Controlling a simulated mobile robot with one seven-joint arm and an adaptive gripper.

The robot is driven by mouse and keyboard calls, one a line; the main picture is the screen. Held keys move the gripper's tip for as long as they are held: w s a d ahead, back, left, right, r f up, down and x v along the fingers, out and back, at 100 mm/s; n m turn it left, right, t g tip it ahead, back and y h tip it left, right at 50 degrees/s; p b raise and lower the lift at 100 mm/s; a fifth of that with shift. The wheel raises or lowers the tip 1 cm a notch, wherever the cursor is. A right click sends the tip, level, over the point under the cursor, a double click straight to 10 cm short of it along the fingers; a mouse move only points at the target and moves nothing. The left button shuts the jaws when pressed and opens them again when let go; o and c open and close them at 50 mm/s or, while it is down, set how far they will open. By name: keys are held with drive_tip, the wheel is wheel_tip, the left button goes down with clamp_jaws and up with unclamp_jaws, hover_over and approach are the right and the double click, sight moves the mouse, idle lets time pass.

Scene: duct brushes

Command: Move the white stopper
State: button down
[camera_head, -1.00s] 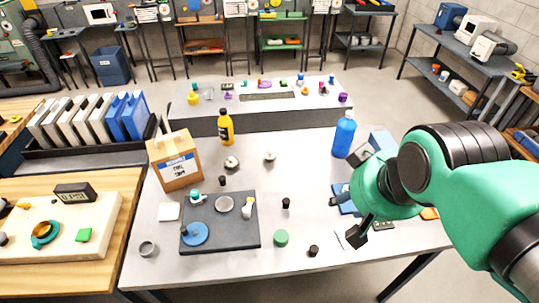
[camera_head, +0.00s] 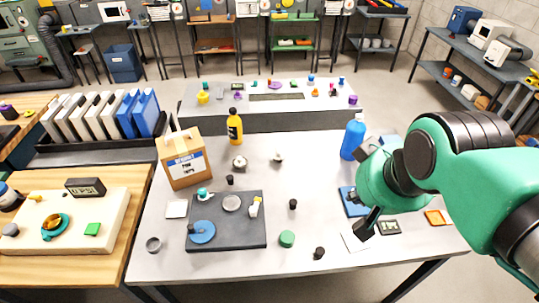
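A small whitish stopper-like piece (camera_head: 278,158) stands on the grey table in the back middle; I cannot tell for sure that it is the white stopper. Another whitish piece with some yellow (camera_head: 254,207) stands on the right part of a dark grey board (camera_head: 227,237). My gripper (camera_head: 367,222) is at the right of the table, below my green wrist, well to the right of both pieces. One dark finger shows; the rest is hidden by my wrist, and I see nothing held.
The board also carries a blue disc (camera_head: 202,232) and a pale disc (camera_head: 231,203). A cardboard box (camera_head: 184,160), a yellow bottle (camera_head: 234,127) and a blue bottle (camera_head: 353,138) stand behind. The table's middle is mostly clear.

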drive_tip(key=w+a+f+n+g+p, duration=0.1)
drive_tip(key=w+a+n, duration=0.2)
drive_tip(key=w, duration=0.8)
drive_tip(key=w+a+n+g+p, duration=0.1)
drive_tip(key=w+a+n, duration=0.15)
drive_tip(key=w, duration=0.75)
drive_tip(key=w+a+f+n+g+p, duration=0.15)
drive_tip(key=w+n, duration=0.25)
drive_tip(key=w, duration=0.7)
drive_tip(key=w+a+f+n+g+p, duration=0.1)
drive_tip(key=w+a+f+n, duration=0.3)
drive_tip(key=w+f, duration=0.5)
drive_tip(key=w+a+f+n+g+p, duration=0.1)
drive_tip(key=w+a+f+n, duration=0.3)
drive_tip(key=w+a+f, duration=0.4)
wheel_tip(320, 180, down, 8)
drive_tip(key=shift+w+r, duration=0.15)
drive_tip(key=shift+w, duration=1.05)
